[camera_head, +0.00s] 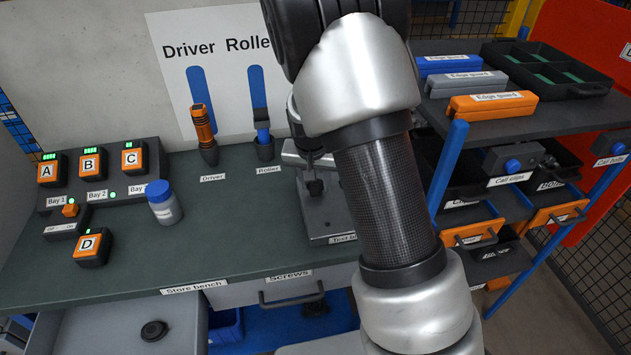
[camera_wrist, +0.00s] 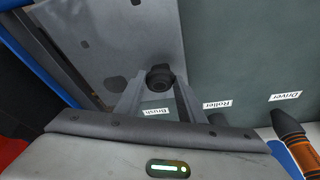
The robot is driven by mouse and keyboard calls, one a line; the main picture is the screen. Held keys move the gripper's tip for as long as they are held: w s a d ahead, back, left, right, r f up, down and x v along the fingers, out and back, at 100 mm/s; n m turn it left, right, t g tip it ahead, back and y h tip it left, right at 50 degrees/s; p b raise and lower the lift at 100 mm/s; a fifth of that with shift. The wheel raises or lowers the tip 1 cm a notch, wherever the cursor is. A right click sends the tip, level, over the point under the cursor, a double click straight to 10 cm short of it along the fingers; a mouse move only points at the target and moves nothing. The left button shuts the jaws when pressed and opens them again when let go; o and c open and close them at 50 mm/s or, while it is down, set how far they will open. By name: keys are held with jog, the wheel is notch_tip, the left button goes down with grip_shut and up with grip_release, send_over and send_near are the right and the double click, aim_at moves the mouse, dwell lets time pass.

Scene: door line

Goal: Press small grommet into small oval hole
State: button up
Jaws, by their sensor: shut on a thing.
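My gripper (camera_wrist: 160,88) is shut on a small black round grommet (camera_wrist: 159,75) in the wrist view. The grommet sits between the fingertips, in front of a grey metal plate (camera_wrist: 85,30); whether it touches the plate I cannot tell. The plate has small dark marks or openings, one (camera_wrist: 110,44) rounded and left of the grommet; I cannot tell which is the small oval hole. In the head view my arm hides most of the gripper; the grey plate (camera_head: 322,212) shows beside it on the bench, labelled "Test" with the rest hidden.
The store bench (camera_head: 235,215) carries a blue-capped bottle (camera_head: 163,204), the driver (camera_head: 203,132) and the roller (camera_head: 262,125) in holders. Another black ring-like part (camera_head: 153,331) lies in the grey tray at front left. A shelf rack (camera_head: 520,115) stands close on the right.

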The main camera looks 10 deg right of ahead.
jog(key=shift+f+b, duration=0.65)
jog(key=shift+f, duration=0.15)
dwell(0.9)
